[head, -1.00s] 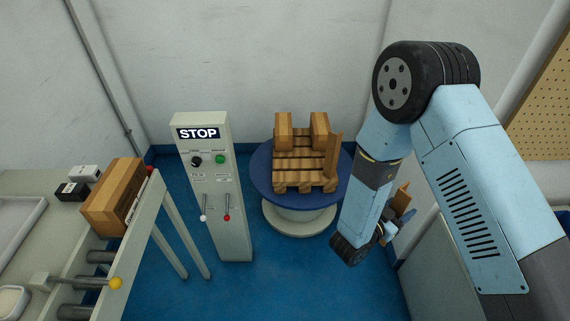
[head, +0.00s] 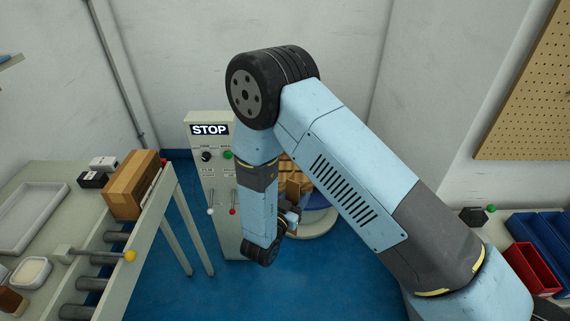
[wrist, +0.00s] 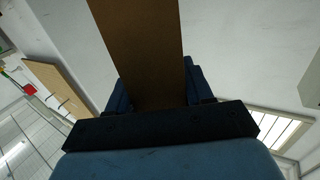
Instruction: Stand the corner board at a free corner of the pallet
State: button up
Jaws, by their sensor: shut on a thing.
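The corner board (wrist: 140,45) is a long flat brown piece that runs up out of my gripper in the wrist view. My gripper (wrist: 155,92) is shut on it, with blue fingers on both sides of the board. In the head view my gripper (head: 291,217) is partly hidden behind my own arm, and I cannot make out the held board clearly. The pallet (head: 297,183) stands behind my arm and only a small brown part shows. The pallet's corners are hidden now.
A grey control post (head: 225,240) with a STOP sign stands just left of my forearm. A roller conveyor (head: 117,260) with a cardboard box (head: 133,187) is at left. Red (head: 533,268) and blue bins (head: 545,240) are at right. Blue floor in front is clear.

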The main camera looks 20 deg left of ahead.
aim_at(284, 176)
jog(key=u, duration=0.3)
jog(key=k, duration=0.6)
jog(key=u, duration=0.15)
jog(key=i, duration=0.7)
jog(key=u, duration=0.35)
jog(key=i, duration=1)
jog(key=z, duration=0.65)
